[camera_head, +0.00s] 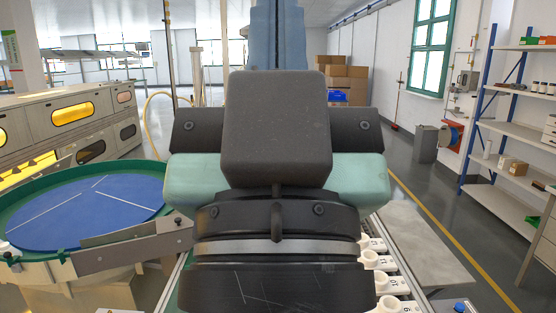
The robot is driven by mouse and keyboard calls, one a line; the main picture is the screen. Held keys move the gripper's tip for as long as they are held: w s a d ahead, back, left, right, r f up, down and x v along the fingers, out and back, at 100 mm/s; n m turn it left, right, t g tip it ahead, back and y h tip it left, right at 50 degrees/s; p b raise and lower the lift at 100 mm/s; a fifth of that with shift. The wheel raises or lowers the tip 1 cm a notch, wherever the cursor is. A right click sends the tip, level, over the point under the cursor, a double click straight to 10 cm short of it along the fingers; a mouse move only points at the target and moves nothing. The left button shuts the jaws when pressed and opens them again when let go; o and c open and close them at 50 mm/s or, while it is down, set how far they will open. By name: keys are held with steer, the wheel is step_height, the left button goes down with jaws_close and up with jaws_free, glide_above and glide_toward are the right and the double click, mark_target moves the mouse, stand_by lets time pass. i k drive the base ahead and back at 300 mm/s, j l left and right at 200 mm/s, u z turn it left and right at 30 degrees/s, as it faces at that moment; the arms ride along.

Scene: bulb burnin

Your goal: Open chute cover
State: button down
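No chute cover can be made out in this view. A large dark grey and black block with pale teal sides, which seems to be part of my own arm, fills the middle and hides what lies behind it. My gripper's fingers do not show.
A blue turntable (75,216) with a green rim and a metal guide rail (135,247) stands at the left. Several white numbered sockets (385,283) line the right of the arm, beside a grey plate (425,245). Shelves (515,130) stand far right; cardboard boxes (345,78) are at the back.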

mark_target(176, 221)
steer(key=i+j, duration=0.25)
steer(key=i, duration=0.2)
steer(key=i+j, duration=0.25)
steer(key=i, duration=0.25)
steer(key=i+j, duration=0.25)
steer(key=i, duration=0.2)
steer(key=i+j, duration=0.25)
steer(key=i, duration=0.25)
steer(key=k+u, duration=0.05)
